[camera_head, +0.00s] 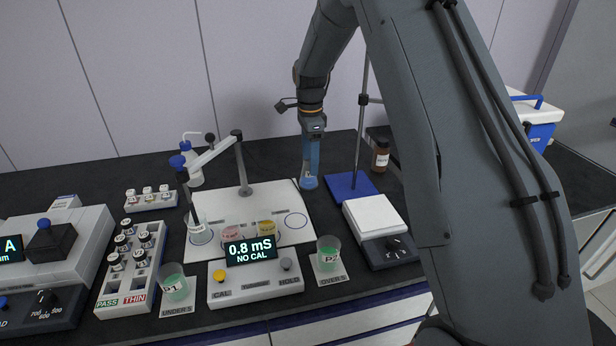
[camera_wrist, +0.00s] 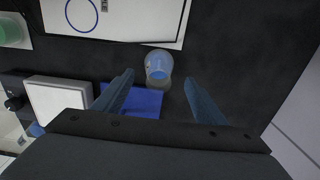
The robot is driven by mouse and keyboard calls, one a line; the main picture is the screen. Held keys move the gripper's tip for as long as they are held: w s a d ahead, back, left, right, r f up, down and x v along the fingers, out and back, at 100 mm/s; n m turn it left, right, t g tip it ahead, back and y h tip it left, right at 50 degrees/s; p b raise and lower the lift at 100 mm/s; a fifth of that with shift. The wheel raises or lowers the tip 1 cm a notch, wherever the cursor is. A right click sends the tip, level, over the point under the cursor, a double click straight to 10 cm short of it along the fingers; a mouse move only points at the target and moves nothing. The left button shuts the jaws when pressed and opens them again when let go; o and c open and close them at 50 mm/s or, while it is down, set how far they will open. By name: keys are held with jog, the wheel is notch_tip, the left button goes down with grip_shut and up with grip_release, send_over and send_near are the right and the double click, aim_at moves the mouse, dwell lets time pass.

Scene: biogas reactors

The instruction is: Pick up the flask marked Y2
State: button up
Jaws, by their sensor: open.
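My gripper (camera_wrist: 159,79) is open, with its two fingers spread in the wrist view. A clear vessel with blue contents (camera_wrist: 158,66) stands on the dark bench at the gap between the fingertips, with no visible grip on it. In the head view my gripper (camera_head: 311,158) points down over this blue vessel (camera_head: 308,182), partly covering it. No mark is readable on it. I cannot tell which vessel is marked Y2.
A brown bottle (camera_head: 381,154) stands behind. Beakers P1 (camera_head: 174,283) and P2 (camera_head: 328,254) flank the meter (camera_head: 254,280).

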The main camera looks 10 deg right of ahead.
jog(key=f, duration=0.1)
jog(key=f+p, duration=0.1)
jog(key=f, duration=0.1)
jog(key=shift+s+a+f+p, duration=0.15)
jog(key=shift+s+a+p, duration=0.1)
jog(key=shift+p, duration=0.15)
jog(key=shift+w+f, duration=0.1)
jog(key=shift+f, duration=0.6)
jog(key=shift+c, duration=0.2)
jog(key=c, duration=1.1)
jog(key=shift+r, duration=0.1)
jog(key=shift+c, duration=0.2)
